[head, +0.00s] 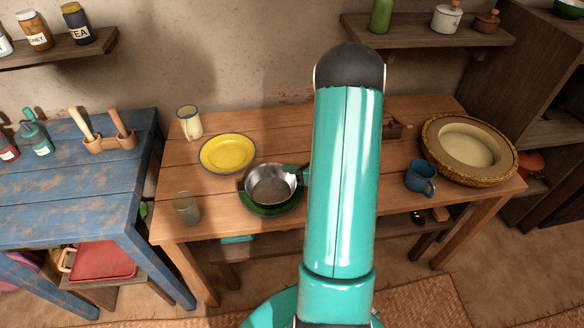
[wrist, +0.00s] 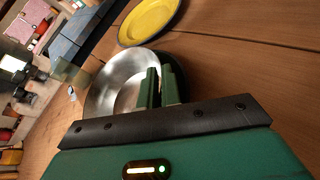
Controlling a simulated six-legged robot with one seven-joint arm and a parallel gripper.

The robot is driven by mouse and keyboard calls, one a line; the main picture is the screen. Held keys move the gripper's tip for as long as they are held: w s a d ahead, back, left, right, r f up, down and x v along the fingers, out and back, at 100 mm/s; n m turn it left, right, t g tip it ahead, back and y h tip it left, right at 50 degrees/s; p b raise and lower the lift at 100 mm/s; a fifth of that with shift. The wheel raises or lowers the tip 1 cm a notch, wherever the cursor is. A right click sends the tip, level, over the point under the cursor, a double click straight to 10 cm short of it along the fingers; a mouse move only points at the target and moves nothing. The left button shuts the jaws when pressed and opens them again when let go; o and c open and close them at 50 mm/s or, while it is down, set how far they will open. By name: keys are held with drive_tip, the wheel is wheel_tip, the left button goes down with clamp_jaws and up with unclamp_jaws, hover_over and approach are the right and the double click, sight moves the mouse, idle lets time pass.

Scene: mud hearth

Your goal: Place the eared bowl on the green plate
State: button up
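The eared bowl (head: 270,186) is a shiny metal bowl, over the green plate (head: 272,210) on the wooden table. The plate's green rim shows below the bowl; I cannot tell if the bowl rests on it or hangs just above. My gripper (head: 299,171) is at the bowl's right side, partly hidden behind my arm. In the wrist view the two fingers of my gripper (wrist: 162,84) are close together on the edge of the bowl (wrist: 112,88), and the plate's dark green edge (wrist: 188,78) shows beyond them. The ear between the fingers is hidden.
A yellow plate (head: 228,153) lies behind the bowl, with a cream mug (head: 190,122) beyond. A glass (head: 187,208) stands to the left. A blue mug (head: 420,177) and a wide basket-edged basin (head: 468,149) are at the right. A blue table (head: 62,190) adjoins on the left.

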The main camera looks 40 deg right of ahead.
drive_tip(key=o, duration=0.3)
drive_tip(key=shift+r, duration=0.15)
drive_tip(key=v, duration=1.2)
drive_tip(key=w+r+m+h, duration=0.6)
drive_tip(key=w+r+m, duration=0.2)
drive_tip(key=w+r, duration=0.15)
drive_tip(key=w+a+r+m+g+h, duration=0.25)
drive_tip(key=w+a+r+m, duration=0.2)
drive_tip(key=r+m, duration=0.4)
drive_tip(key=s+a+r+m+g+y, duration=0.1)
drive_tip(key=s+a+r+m, duration=0.1)
drive_tip(key=s+a+m, duration=0.3)
drive_tip(key=s+a+r+m+g+y, duration=0.1)
drive_tip(key=s+a+m, duration=0.5)
drive_tip(key=a, duration=0.8)
drive_tip(key=s+a+r+m+g+y, duration=0.2)
drive_tip(key=s+a+m+g, duration=0.1)
drive_tip(key=s+a+m, duration=0.3)
drive_tip(key=a+m, duration=0.2)
drive_tip(key=a, duration=0.1)
drive_tip(key=shift+a+r, duration=0.35)
drive_tip(key=shift+a, duration=0.05)
